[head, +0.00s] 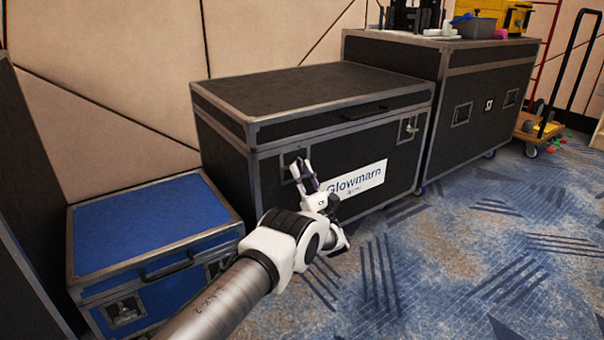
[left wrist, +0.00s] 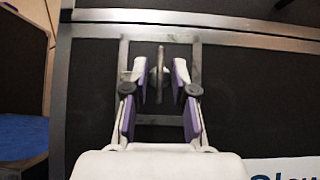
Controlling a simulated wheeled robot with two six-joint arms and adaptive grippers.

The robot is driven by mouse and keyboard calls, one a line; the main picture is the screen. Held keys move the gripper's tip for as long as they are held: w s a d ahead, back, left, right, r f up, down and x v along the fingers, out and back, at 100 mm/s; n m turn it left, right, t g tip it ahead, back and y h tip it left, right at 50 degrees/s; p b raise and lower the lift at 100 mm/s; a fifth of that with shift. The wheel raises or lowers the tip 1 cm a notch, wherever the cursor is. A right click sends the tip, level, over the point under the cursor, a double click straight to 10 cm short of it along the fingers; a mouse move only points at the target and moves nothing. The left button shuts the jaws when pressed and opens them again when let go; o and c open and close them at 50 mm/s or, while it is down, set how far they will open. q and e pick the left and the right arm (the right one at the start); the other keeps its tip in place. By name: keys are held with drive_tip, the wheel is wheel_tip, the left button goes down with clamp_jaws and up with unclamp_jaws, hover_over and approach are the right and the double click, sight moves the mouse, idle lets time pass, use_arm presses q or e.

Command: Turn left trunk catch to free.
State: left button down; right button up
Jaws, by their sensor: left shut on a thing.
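The black trunk (head: 330,120) with metal edges and a white "Glowmarn" label stands shut against the wall. Its left catch is a metal plate with a thin turning piece, which shows in the left wrist view (left wrist: 159,68) between my fingers. The turning piece stands lengthwise in that picture, in line with the fingers. My left gripper (head: 304,174) is at the trunk's front, left of the label, shut on the catch. In the head view the gripper hides most of the catch. My right gripper is not in view.
The trunk's right catch (head: 408,128) is uncovered. A blue case (head: 150,225) stands close at the left, and another black case (head: 480,100) stands at the right. The carpet in front is clear.

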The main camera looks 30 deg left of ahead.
use_arm(q)
drive_tip(key=shift+f, duration=0.1)
drive_tip(key=c, duration=1.3)
unclamp_jaws()
drive_tip(key=v, duration=1.2)
